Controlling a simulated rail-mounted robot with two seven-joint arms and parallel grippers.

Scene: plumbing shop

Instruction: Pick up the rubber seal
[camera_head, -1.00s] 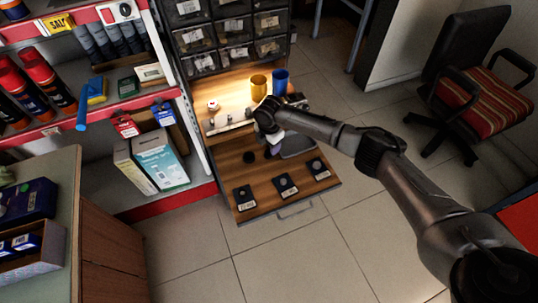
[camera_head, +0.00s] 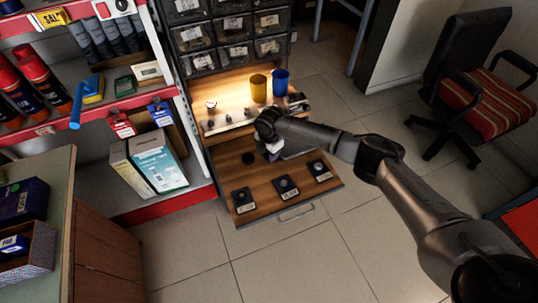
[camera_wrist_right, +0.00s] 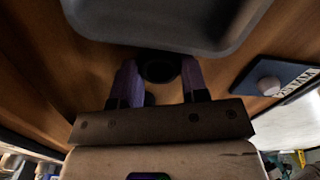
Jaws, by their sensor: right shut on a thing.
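A black rubber seal (camera_wrist_right: 158,68), seen as a dark ring, sits between the two purple fingers of my right gripper (camera_wrist_right: 159,82) in the right wrist view. The fingers are shut on it, low over the wooden drawer. In the head view my right gripper (camera_head: 272,154) is over the middle of the open drawer (camera_head: 258,176), and the held seal is hidden or too small to tell there. A separate black round piece (camera_head: 248,158) lies on the drawer to the left of the gripper. My left gripper is not in view.
A grey tray (camera_wrist_right: 165,38) lies close beside the fingers. Several dark labelled pads (camera_head: 281,188) line the drawer's front. A yellow cup (camera_head: 258,88) and a blue cup (camera_head: 281,82) stand on the lit shelf behind. Shelving (camera_head: 170,202) borders the left; the floor in front is clear.

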